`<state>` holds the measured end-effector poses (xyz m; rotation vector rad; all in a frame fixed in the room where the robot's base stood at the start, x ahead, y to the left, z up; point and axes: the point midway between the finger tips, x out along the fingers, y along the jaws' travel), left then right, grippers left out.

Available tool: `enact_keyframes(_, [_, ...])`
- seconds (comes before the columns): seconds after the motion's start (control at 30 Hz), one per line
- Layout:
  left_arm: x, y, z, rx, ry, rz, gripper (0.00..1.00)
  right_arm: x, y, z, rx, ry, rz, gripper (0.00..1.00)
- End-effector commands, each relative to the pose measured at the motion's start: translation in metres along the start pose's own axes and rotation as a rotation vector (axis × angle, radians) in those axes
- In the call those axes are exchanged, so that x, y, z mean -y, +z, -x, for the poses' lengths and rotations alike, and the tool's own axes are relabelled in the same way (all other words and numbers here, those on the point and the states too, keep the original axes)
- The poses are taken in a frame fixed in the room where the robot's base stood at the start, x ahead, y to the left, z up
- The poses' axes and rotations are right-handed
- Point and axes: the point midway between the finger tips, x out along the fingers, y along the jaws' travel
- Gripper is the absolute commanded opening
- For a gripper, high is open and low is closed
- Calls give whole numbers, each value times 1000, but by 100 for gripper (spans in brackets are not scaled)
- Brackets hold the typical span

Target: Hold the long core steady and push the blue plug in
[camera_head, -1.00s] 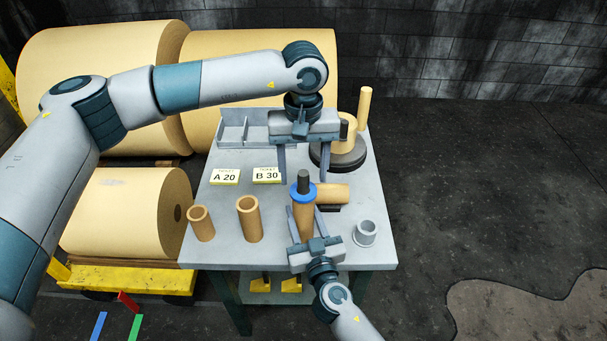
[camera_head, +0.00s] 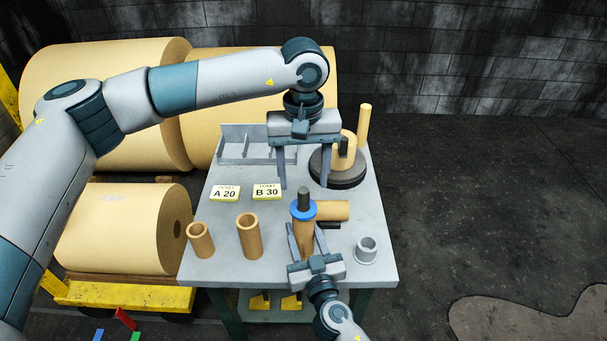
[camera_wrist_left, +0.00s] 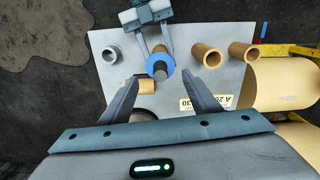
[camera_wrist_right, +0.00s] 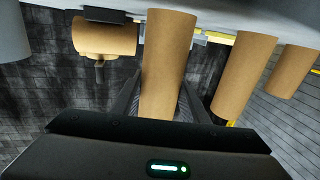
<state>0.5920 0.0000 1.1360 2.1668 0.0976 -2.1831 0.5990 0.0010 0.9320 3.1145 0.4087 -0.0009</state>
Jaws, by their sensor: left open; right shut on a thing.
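The long core (camera_head: 303,238) is a tan tube standing upright near the table's front. My right gripper (camera_head: 303,243) is shut on it from the front; the right wrist view shows the core (camera_wrist_right: 167,60) between the fingers. The blue plug (camera_head: 303,210) sits at the core's top, with a dark stem (camera_head: 304,195) standing up from it. The left wrist view also shows the blue plug (camera_wrist_left: 160,66) beyond the fingertips. How deep it sits cannot be told. My left gripper (camera_head: 306,186) is open and empty, pointing down above and behind the plug, not touching it.
Two open tan cores (camera_head: 200,240) (camera_head: 249,236) stand to the left. Another core (camera_head: 333,210) lies on its side just behind the held one. A grey ring (camera_head: 366,250) stands at right. A dark round base (camera_head: 338,172) and a grey tray (camera_head: 240,148) are at the back.

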Motion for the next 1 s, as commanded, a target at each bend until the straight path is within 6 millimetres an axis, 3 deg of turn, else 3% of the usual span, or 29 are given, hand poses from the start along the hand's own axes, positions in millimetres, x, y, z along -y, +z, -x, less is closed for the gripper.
enact_keyframes(0.33, [0, 0, 0, 0, 0, 0, 56, 0, 0, 0, -1, 0, 0, 17])
enact_keyframes(0.37, [0, 0, 0, 0, 0, 0, 56, 0, 0, 0, -1, 0, 0, 48])
enact_keyframes(0.43, [0, 0, 0, 0, 0, 0, 56, 0, 0, 0, -1, 0, 0, 62])
enact_keyframes(0.77, [0, 0, 0, 0, 0, 0, 56, 0, 0, 1, 0, 0, 0, 62])
enact_keyframes(1.0, [0, 0, 0, 0, 0, 0, 56, 0, 1, 13, 1, 0, -1, 62])
